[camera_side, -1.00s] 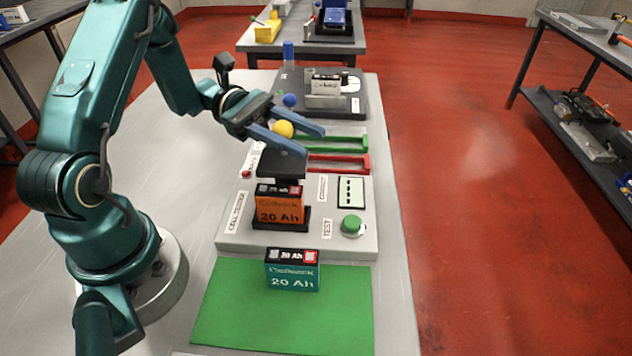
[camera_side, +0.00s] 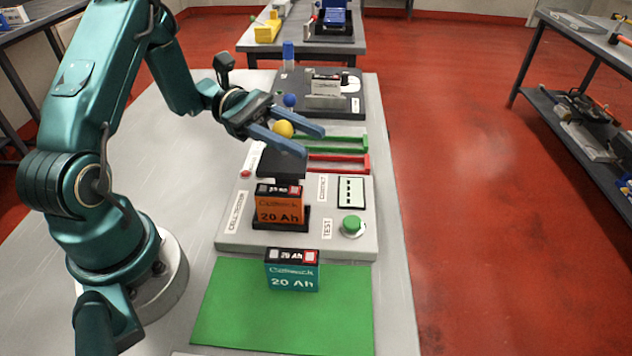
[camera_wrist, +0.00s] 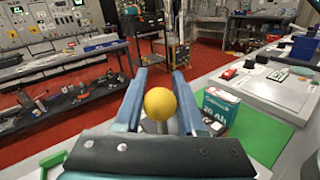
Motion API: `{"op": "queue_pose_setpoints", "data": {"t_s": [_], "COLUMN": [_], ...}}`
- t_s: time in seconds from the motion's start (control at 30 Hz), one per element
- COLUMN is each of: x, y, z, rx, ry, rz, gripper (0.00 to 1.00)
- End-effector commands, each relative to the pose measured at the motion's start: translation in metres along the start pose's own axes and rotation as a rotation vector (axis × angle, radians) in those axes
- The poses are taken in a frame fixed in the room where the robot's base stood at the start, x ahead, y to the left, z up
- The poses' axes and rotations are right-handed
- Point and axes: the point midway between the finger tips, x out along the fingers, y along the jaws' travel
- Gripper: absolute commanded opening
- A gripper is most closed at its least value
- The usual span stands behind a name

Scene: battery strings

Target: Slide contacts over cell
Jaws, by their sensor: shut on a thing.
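My gripper (camera_side: 287,138) is shut on a yellow ball knob (camera_side: 283,129) above the back of the tester (camera_side: 229,240). The knob also shows between the fingers in the wrist view (camera_wrist: 160,103). A black contact block (camera_side: 281,163) sits below the fingers, behind the orange cell; the fingers hide part of it. The orange 20 Ah cell (camera_side: 279,208) stands upright in a black holder (camera_side: 270,226) on the tester. The block appears behind the cell's top rather than over it; the exact gap is unclear. The contact tips are not clearly visible.
A teal 20 Ah cell (camera_side: 292,271) stands on the green mat (camera_side: 230,305) in front. The tester has a display (camera_side: 351,191) with dashes and a green button (camera_side: 351,224). Green (camera_side: 335,142) and red (camera_side: 340,163) rails lie behind. A grey cell stands on a dark station (camera_side: 352,104) further back.

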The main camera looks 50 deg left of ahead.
Motion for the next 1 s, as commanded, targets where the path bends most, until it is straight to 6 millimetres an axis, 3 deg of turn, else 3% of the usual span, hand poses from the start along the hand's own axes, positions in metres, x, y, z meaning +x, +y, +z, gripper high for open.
{"op": "queue_pose_setpoints", "data": {"t_s": [0.4,0.7,0.73,0.77,0.8,1.0], "x": [0.015,0.017,0.017,0.017,0.017,0.016], "y": [-0.023,-0.025,-0.025,-0.025,-0.025,-0.024], "z": [0.005,0.005,0.005,0.005,0.005,0.005], "rx": [-0.002,-0.004,-0.004,-0.004,-0.004,-0.002], "ry": [-0.004,-0.007,-0.007,-0.007,-0.007,-0.004], "rz": [-0.003,-0.010,-0.010,-0.011,-0.010,-0.006], "gripper": [0.00,0.00,0.51,0.62,0.69,0.69]}}
